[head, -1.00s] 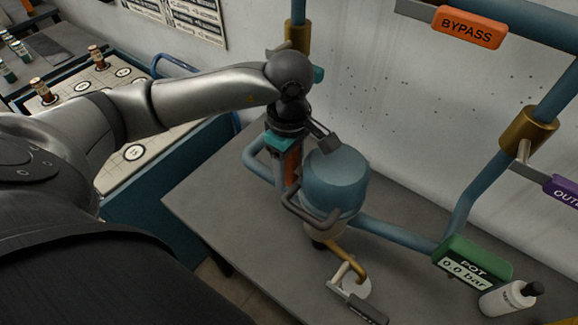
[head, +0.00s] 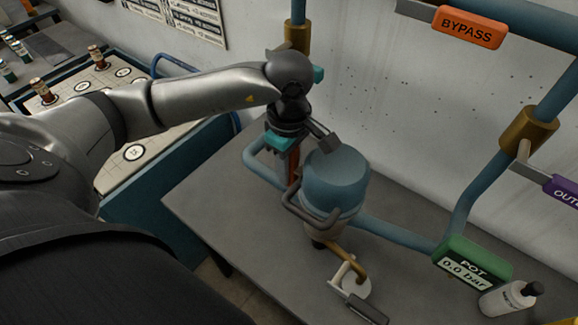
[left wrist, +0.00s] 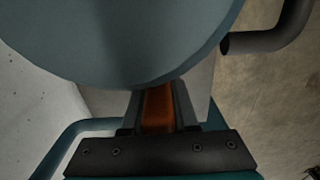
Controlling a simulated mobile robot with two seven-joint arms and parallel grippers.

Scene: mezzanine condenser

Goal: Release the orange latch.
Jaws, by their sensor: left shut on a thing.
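The orange latch (head: 294,167) stands at the left side of the blue lidded pot (head: 335,180), close to its wall. My left gripper (head: 290,155) reaches down over the latch from above and is shut on it. In the left wrist view the orange latch (left wrist: 158,108) shows between the two dark fingers (left wrist: 157,112), with the rounded blue lid right beyond it. The latch's lower end is hidden behind the gripper and pot. My right gripper is not in view.
A grey bar handle (head: 312,215) juts from the pot's front. Blue pipes run beside it, with a green pressure label (head: 470,262) and a white bottle (head: 507,298) at right. A brass pipe with a handle (head: 355,290) sits below. The grey bench (head: 225,225) is bare at front left.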

